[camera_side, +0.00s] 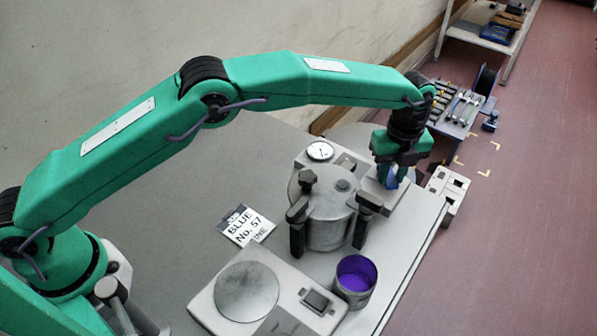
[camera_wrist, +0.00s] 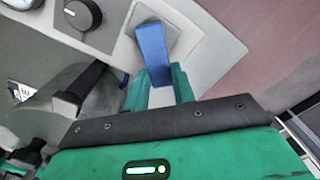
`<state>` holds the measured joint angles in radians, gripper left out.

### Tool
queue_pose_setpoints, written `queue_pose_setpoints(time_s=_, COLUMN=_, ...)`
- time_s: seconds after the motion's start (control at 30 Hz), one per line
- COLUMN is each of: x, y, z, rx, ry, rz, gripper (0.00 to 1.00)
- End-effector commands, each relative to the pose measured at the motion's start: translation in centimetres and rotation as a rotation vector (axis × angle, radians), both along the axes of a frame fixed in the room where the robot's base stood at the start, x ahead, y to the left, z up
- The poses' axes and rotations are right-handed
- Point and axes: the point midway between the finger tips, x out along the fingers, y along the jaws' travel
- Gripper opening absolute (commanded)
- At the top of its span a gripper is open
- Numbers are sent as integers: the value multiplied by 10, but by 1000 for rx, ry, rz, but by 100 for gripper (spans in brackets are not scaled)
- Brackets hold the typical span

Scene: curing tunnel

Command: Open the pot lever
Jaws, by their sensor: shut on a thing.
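The blue pot lever (camera_wrist: 152,45) stands on a light square plate in the wrist view. In the side view only a small blue part of the lever (camera_side: 391,181) shows between the fingers. My gripper (camera_side: 390,172) points down at the table's right side and is shut on the lever. In the wrist view my gripper's green fingers (camera_wrist: 160,88) close around the near end of the lever and hide part of it. The steel pot (camera_side: 327,228) stands just left of my gripper, its lid on, with black clamps around the rim.
A round dial (camera_side: 320,150) sits behind the pot. An open can with purple contents (camera_side: 355,278) and a scale with a round plate (camera_side: 247,290) stand in front. A card reading "BLUE No. 57" (camera_side: 245,225) lies left of the pot. The table's edge is close on the right.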

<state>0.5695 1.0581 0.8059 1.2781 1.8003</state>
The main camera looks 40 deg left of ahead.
Motion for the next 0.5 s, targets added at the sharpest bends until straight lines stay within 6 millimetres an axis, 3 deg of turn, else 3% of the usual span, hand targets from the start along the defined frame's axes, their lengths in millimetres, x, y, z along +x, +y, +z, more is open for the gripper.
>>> queue_pose_setpoints(time_s=0.5, x=16, y=-9, z=1, rx=-1, ry=-2, rz=429, gripper=3)
